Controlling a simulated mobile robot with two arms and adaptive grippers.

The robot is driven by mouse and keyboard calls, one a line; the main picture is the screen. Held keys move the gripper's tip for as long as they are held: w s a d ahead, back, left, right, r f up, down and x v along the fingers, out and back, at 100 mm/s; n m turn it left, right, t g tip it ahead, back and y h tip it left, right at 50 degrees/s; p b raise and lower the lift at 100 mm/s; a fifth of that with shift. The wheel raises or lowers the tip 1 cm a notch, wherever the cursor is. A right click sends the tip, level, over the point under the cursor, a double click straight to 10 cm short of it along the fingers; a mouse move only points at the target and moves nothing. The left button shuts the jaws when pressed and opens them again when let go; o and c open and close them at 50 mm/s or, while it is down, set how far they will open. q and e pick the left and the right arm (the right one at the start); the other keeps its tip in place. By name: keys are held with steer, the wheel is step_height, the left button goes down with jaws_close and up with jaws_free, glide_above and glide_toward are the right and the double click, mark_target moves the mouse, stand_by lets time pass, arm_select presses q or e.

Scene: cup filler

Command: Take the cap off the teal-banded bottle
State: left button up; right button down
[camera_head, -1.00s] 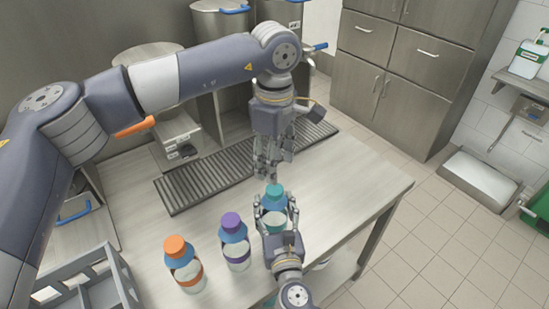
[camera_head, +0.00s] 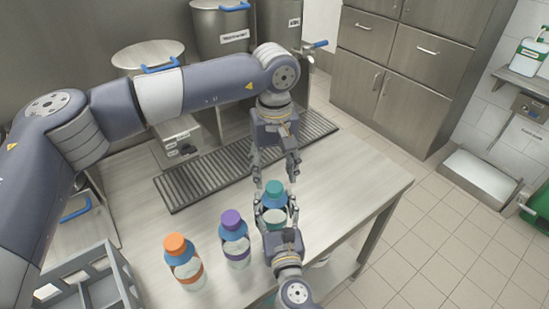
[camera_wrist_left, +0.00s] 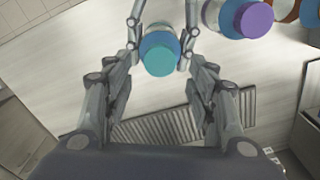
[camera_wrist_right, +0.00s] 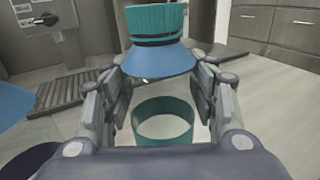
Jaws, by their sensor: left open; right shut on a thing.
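The teal-banded bottle stands on the table with its teal cap (camera_head: 273,188) on a blue shoulder. Its teal band (camera_wrist_right: 163,122) shows low between the fingers in the right wrist view. My right gripper (camera_head: 273,212) is shut around the bottle's body from the near side. My left gripper (camera_head: 275,172) points down just above the cap, its fingers spread. In the left wrist view the teal cap (camera_wrist_left: 160,58) shows between the open fingers, seen from above, and they appear clear of it.
A purple-capped bottle (camera_head: 236,252) and an orange-capped bottle (camera_head: 185,268) stand to the left. A grey crate (camera_head: 95,285) is at the near left. A dark drain grate (camera_head: 215,177) lies behind. The table (camera_head: 350,185) is clear to the right.

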mark_target(274, 186)
arm_select(q)
steer(key=shift+f, duration=2.1)
steer(key=shift+c, duration=0.6)
